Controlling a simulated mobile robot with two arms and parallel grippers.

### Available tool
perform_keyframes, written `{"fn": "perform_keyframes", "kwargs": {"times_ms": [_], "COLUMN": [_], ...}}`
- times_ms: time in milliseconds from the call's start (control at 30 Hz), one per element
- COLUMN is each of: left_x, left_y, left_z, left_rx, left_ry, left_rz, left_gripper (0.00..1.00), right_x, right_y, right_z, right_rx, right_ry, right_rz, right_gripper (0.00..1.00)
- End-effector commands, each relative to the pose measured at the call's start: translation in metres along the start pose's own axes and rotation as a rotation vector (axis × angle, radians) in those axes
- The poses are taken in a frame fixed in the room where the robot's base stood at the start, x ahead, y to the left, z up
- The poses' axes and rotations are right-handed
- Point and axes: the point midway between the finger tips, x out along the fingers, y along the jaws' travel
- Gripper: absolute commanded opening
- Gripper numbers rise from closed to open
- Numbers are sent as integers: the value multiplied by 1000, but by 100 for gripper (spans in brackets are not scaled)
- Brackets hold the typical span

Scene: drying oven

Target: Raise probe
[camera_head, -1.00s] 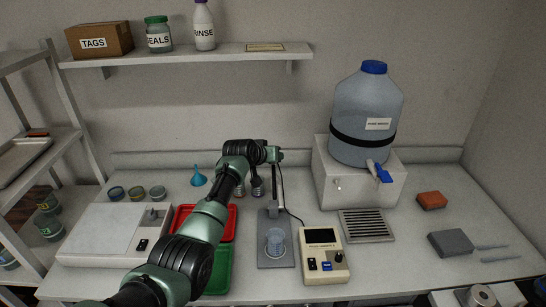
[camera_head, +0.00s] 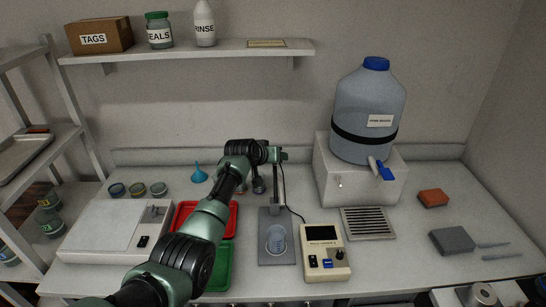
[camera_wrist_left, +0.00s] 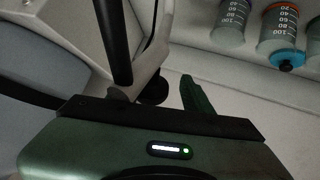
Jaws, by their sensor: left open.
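A grey probe stand stands on the bench, with its base plate (camera_head: 276,258) at the front and a thin upright post (camera_head: 277,190). A clear beaker (camera_head: 276,238) sits on the plate. I cannot clearly make out the probe in the head view. My left gripper (camera_head: 280,155) is at the top of the post. In the left wrist view, a black rod (camera_wrist_left: 115,40) and a pale grey body (camera_wrist_left: 150,45) lie just beyond the open jaws (camera_wrist_left: 155,95), near a dark round part. I cannot tell whether the jaws touch anything. My right gripper is out of view.
A beige meter (camera_head: 325,255) with a cable stands right of the plate. A red tray (camera_head: 232,222) and green tray (camera_head: 222,270) lie left, partly behind my arm. A large blue-capped water bottle (camera_head: 368,110) stands behind right, above a drain grate (camera_head: 368,223).

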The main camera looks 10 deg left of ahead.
Motion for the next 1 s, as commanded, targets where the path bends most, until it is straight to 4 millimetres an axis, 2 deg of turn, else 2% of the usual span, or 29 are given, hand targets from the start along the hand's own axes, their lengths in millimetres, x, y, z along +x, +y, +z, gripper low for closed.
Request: {"fn": "perform_keyframes", "kwargs": {"times_ms": [167, 700, 1000], "left_x": [-7, -71, -79], "left_y": [-2, -2, 0], "left_z": [2, 0, 0], "left_rx": [1, 1, 0], "left_ry": [-3, 4, 2], "left_rz": [-1, -2, 0], "left_gripper": [50, 50, 50], "right_x": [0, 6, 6], "right_y": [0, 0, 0], "right_z": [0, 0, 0], "right_rx": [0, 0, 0], "right_ry": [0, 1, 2], "right_rz": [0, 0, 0], "right_gripper": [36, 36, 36]}}
